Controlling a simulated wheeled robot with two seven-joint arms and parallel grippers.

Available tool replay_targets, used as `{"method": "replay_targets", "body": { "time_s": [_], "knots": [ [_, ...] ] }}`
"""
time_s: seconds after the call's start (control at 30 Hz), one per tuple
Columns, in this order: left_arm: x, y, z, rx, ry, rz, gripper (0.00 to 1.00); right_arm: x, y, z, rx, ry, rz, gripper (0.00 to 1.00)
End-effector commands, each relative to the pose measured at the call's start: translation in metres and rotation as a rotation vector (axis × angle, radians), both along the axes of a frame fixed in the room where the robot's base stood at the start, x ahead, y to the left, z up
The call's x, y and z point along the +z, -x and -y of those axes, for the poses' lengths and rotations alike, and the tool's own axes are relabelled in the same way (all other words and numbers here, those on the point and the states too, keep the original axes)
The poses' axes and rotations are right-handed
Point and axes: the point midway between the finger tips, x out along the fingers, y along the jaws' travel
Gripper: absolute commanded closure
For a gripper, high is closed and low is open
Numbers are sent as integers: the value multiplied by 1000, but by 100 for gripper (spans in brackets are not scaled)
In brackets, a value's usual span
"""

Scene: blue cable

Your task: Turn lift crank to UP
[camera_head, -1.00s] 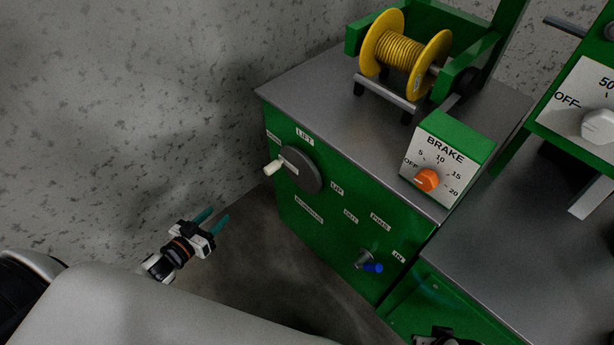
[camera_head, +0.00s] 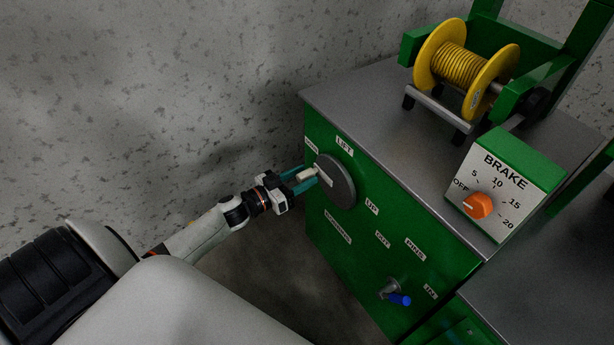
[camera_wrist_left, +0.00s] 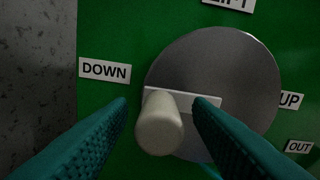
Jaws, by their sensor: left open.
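The lift crank is a grey disc (camera_head: 343,183) on the green cabinet's front, below the LIFT label (camera_head: 345,146). Its cream handle (camera_head: 306,175) sticks out from the left end of a pale bar, on the DOWN side. In the left wrist view the handle (camera_wrist_left: 158,125) stands between the two teal fingers, with the DOWN label (camera_wrist_left: 105,71) to its left and the UP label (camera_wrist_left: 290,101) right of the disc (camera_wrist_left: 240,70). My left gripper (camera_head: 304,180) is open around the handle, with visible gaps beside it. My right gripper is out of view.
A yellow cable spool (camera_head: 460,68) sits on the cabinet's grey top (camera_head: 380,110). The brake box with its orange knob (camera_head: 478,205) stands on the right. A blue-handled crank (camera_head: 398,298) is lower on the front. A speckled wall (camera_head: 180,90) is behind on the left.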

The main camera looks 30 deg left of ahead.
Motion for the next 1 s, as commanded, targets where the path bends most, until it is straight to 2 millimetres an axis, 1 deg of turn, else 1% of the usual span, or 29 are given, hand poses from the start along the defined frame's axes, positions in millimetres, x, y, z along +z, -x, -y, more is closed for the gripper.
{"method": "replay_targets", "body": {
  "time_s": [0.03, 0.13, 0.47, 0.5, 0.57, 0.7, 0.77, 1.0],
  "knots": [
    [-1, -6, 2, 1, -1, 1, 54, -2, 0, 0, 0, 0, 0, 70],
    [0, -13, 5, 1, 1, -1, 54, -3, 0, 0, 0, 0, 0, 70],
    [0, -16, 7, 1, 0, -1, 54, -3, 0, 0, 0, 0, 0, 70],
    [0, -16, 7, 1, 0, -1, 57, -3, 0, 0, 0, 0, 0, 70],
    [0, -16, 7, 1, 0, -1, 67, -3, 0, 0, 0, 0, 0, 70],
    [0, -16, 7, 1, 0, -1, 90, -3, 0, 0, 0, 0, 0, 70],
    [0, -16, 7, 1, 0, -1, 100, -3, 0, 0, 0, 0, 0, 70],
    [0, -18, 7, 1, -4, 1, 100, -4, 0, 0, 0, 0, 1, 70]
  ]
}}
